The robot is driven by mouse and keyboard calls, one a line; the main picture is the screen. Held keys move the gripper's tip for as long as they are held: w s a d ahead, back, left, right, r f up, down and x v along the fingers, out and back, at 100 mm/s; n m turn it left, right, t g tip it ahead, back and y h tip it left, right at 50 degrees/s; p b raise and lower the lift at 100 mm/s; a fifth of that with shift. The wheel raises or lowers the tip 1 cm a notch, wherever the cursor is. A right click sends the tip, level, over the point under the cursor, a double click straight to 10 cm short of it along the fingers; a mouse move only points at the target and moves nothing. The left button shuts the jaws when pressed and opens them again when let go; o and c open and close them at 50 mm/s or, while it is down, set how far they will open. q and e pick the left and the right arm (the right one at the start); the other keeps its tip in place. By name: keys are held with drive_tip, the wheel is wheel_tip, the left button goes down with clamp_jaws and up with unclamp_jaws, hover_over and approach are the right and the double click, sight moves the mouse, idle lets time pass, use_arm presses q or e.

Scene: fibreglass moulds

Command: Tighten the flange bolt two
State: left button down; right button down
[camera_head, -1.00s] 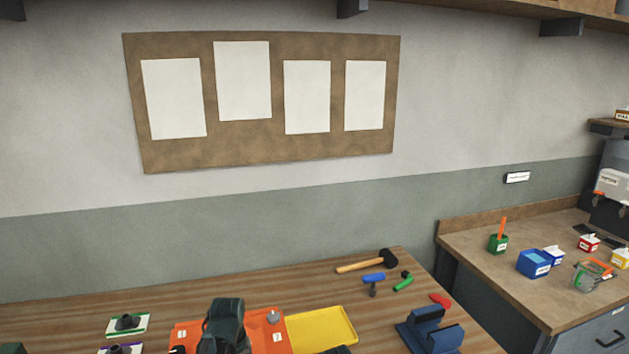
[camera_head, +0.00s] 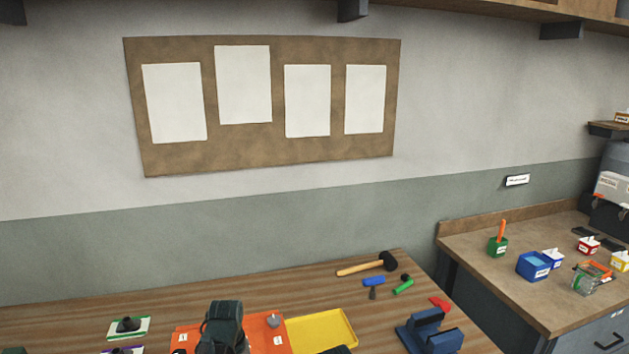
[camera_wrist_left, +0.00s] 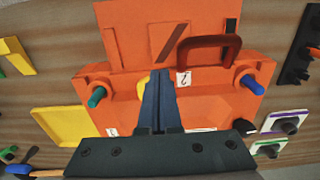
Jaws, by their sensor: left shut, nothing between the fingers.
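The orange mould (camera_head: 187,332) lies on the wooden bench and is partly hidden by my left arm. In the left wrist view the mould (camera_wrist_left: 125,115) has a teal bolt-like peg (camera_wrist_left: 97,97) at its left and a blue one (camera_wrist_left: 250,84) at its right. A white tag reading 2 (camera_wrist_left: 184,78) sits beside a dark red handle (camera_wrist_left: 208,42). My left gripper (camera_wrist_left: 158,78) is shut and empty, its fingertips over the mould just left of that tag. In the head view my left gripper (camera_head: 221,325) covers the mould's middle. My right gripper is not in view.
A yellow tray (camera_head: 345,322) adjoins the mould. A mallet (camera_head: 362,266), a blue-headed hammer (camera_head: 374,281) and a blue vice (camera_head: 425,330) are to the right. A green-edged plate (camera_head: 128,327) is at the left.

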use_arm(q)
wheel_tip(320, 180, up, 5)
drive_tip(key=p, duration=0.3)
drive_tip(key=shift+f+p, duration=0.15)
drive_tip(key=shift+p, duration=0.2)
drive_tip(key=d+f+b, duration=0.1)
drive_tip(key=f+b, duration=0.1)
drive_tip(key=d+f+b, duration=0.1)
drive_tip(key=f+b, duration=0.1)
drive_tip(key=w+d+f+b, duration=0.1)
drive_tip(key=f+b, duration=0.1)
drive_tip(key=shift+d+f, duration=0.1)
idle(0.5)
drive_tip(key=shift+w+a, duration=0.2)
drive_tip(key=shift+w, duration=0.05)
idle(0.7)
